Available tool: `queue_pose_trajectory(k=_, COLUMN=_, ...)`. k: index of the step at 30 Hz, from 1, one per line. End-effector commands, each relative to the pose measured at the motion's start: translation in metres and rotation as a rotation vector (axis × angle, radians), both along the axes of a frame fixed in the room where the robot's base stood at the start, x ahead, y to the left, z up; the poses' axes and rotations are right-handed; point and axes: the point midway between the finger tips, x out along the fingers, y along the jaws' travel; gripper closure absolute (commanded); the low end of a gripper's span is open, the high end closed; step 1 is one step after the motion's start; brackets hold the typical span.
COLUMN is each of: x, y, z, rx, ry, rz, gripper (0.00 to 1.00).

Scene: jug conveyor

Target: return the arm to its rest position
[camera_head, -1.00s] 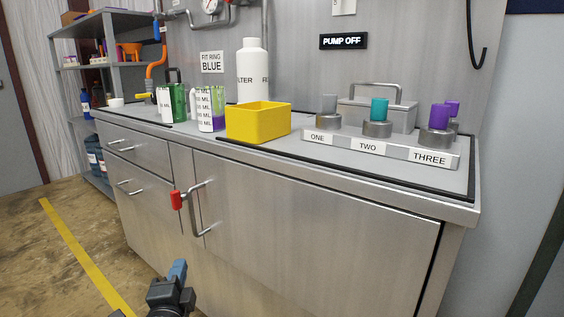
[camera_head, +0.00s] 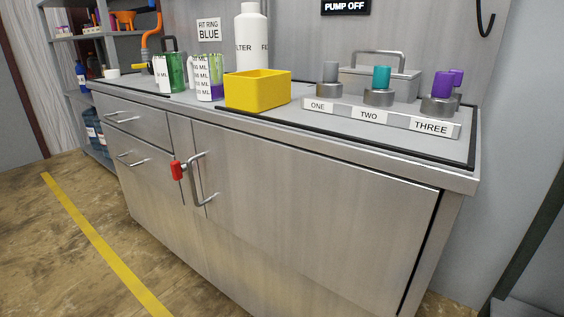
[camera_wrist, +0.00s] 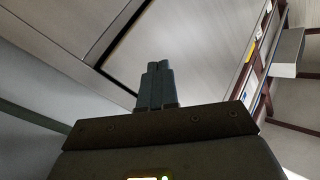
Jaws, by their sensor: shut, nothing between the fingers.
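My gripper (camera_wrist: 155,85) shows in the wrist view with its two fingers together, shut and empty. It is not in the head view now. The wrist view is tilted and shows grey panels beyond the fingers, with nothing touching them. In the head view a steel cabinet (camera_head: 290,215) stands ahead, its doors and drawers shut.
On the counter stand a yellow box (camera_head: 257,90), measuring jugs (camera_head: 208,78), a white bottle (camera_head: 250,40) and a labelled strip (camera_head: 370,117) with coloured knobs. A shelf (camera_head: 75,50) stands at the left. The floor with a yellow line (camera_head: 100,245) is clear.

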Motion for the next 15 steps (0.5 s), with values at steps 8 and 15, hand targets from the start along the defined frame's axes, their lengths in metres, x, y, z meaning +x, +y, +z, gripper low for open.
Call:
queue_pose_trajectory(k=8, x=-0.121, y=-0.052, z=0.009, rx=-0.222, ry=0.075, rz=-0.011, gripper=1.0)
queue_pose_trajectory(k=15, x=-0.215, y=-0.064, z=0.04, rx=-0.367, ry=0.157, rz=-0.025, gripper=1.0)
